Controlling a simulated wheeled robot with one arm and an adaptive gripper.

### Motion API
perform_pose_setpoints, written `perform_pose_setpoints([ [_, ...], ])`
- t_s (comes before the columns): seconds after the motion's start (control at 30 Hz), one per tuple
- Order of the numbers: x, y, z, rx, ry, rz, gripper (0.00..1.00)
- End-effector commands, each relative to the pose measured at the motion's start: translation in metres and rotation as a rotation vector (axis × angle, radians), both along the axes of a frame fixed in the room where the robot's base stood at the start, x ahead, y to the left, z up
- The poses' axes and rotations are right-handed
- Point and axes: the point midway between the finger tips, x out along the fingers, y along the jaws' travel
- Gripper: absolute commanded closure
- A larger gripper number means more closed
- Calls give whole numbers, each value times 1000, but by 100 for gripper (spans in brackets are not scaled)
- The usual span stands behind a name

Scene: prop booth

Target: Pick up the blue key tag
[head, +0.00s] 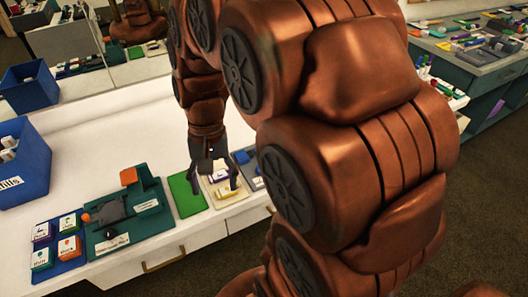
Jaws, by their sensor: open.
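My gripper (215,184) points down with its fingers apart, low over a cream tray (222,201) near the front edge of the white counter. A yellow piece and a purple or dark piece lie on the cream tray, partly between and behind the fingers. A small blue piece (241,157) sits just right of my gripper, by a blue-grey tray (256,183); it is too small to tell whether it is the blue key tag. No other thing can be made out as the tag. My arm hides much of the right side.
A green mat (185,196) lies left of the cream tray. Further left are a dark green tray (159,221) with orange and black pieces, and a blue mat (70,266) with several labelled blocks. Blue bins (27,165) stand at the far left. The counter (110,130) behind is clear.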

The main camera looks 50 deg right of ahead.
Motion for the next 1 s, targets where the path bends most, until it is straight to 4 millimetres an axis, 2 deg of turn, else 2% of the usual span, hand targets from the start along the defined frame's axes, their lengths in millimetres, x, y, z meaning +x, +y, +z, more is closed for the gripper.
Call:
perform_pose_setpoints([
  [0.03,14,-13,-6,7,6,-76,31],
  [0.2,52,-57,-16,32,21,-317,31],
  [0.37,80,-105,-30,61,39,-542,31],
  [0.5,99,-153,-46,88,54,-735,31],
  [0.6,108,-190,-59,107,61,-871,31],
  [0.8,113,-255,-84,150,85,-1101,31],
  [0.9,112,-278,-93,165,91,-1178,31],
  [1.0,111,-292,-98,174,95,-1227,31],
])
